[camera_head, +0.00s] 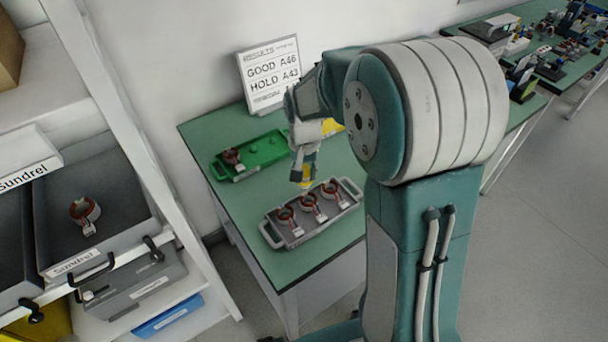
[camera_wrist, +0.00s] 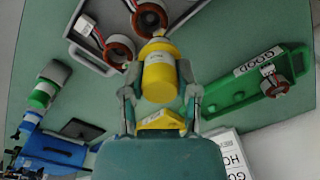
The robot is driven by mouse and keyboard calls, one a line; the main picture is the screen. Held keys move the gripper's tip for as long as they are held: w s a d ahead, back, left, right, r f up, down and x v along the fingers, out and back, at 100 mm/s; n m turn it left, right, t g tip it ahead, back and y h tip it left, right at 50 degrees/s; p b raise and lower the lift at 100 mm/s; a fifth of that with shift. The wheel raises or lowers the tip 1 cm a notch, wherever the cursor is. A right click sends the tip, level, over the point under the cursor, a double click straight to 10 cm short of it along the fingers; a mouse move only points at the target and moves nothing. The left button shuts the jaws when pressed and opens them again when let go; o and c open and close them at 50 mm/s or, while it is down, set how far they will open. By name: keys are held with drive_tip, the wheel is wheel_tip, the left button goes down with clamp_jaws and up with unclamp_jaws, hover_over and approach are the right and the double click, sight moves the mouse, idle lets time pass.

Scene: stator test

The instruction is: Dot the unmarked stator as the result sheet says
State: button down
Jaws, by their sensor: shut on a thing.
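My gripper (camera_head: 303,160) is shut on a yellow bottle (camera_wrist: 159,75), held over the bench close to the near grey tray (camera_head: 322,225). The bottle also shows low between the fingers in the head view (camera_head: 307,174). The grey tray holds three copper-ringed stators, left (camera_head: 287,217), middle (camera_head: 309,203) and right (camera_head: 331,190). The green tray (camera_head: 265,150) bears a "GOOD" label in the wrist view and holds one stator (camera_head: 233,157). The result sheet (camera_head: 269,74) reads "GOOD A46" and "HOLD A43". Stator tags and any dots are too small to tell.
A yellow object (camera_head: 333,127) lies behind my gripper, partly hidden. A green-and-white bottle (camera_wrist: 47,84) and a blue object (camera_wrist: 52,150) show in the wrist view. A shelf bin (camera_head: 112,205) at left holds another stator (camera_head: 85,211). Bare bench lies between the trays.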

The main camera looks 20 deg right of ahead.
drive_tip(key=shift+r, duration=2.05)
